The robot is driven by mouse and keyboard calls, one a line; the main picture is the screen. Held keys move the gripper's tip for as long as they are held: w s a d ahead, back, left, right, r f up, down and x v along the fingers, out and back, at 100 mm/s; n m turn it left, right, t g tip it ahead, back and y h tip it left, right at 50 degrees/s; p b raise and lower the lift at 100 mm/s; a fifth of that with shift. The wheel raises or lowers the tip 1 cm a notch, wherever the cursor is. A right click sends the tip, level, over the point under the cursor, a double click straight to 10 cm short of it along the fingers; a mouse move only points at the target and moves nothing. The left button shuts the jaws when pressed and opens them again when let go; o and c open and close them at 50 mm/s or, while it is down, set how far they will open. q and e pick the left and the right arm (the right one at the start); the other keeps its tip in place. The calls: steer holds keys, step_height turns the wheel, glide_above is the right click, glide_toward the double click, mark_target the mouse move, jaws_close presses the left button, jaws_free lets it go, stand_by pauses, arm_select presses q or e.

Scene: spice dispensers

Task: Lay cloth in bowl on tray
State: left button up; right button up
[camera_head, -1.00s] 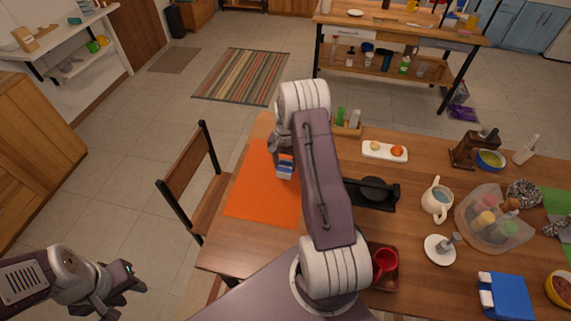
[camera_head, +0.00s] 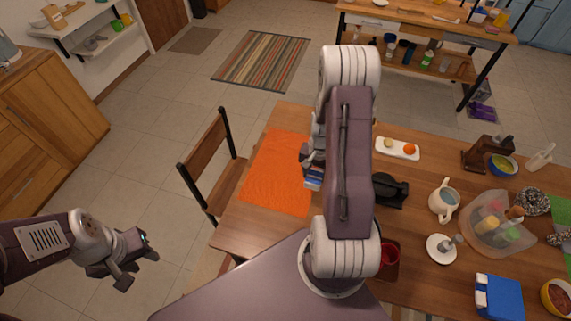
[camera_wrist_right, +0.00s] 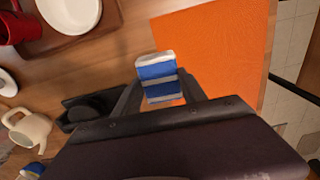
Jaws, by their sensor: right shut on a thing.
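My right gripper (camera_wrist_right: 160,92) is shut on a small blue-and-white striped cloth (camera_wrist_right: 157,78), held near the edge of the orange mat (camera_wrist_right: 215,45). The cloth also shows in the head view (camera_head: 313,181), partly hidden by my arm. A brown tray (camera_wrist_right: 103,20) in the wrist view carries a white round dish (camera_wrist_right: 70,12), which may be the bowl, and a red cup (camera_wrist_right: 18,28). In the head view my arm hides most of the tray (camera_head: 392,270). My left gripper (camera_head: 140,265) is open and empty, over the floor at lower left.
A black holder (camera_head: 388,190), a white jug (camera_head: 444,200) and a white saucer (camera_head: 440,249) stand right of my arm. A blue box (camera_head: 499,298) lies at the front right. A chair (camera_head: 205,150) is against the table's left side. The mat is otherwise bare.

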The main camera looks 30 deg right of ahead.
steer(key=s+a+f+p, duration=0.1)
steer(key=s+p, duration=0.3)
steer(key=s, duration=0.6)
steer(key=s+a+f+p, duration=0.1)
steer(key=s+p, duration=0.4)
steer(key=s, duration=0.6)
steer(key=shift+a, duration=0.65)
steer(key=shift+f+b, duration=1.55)
steer(key=shift+f, duration=0.7)
steer(key=shift+f+b, duration=0.75)
steer(key=shift+f, duration=0.1)
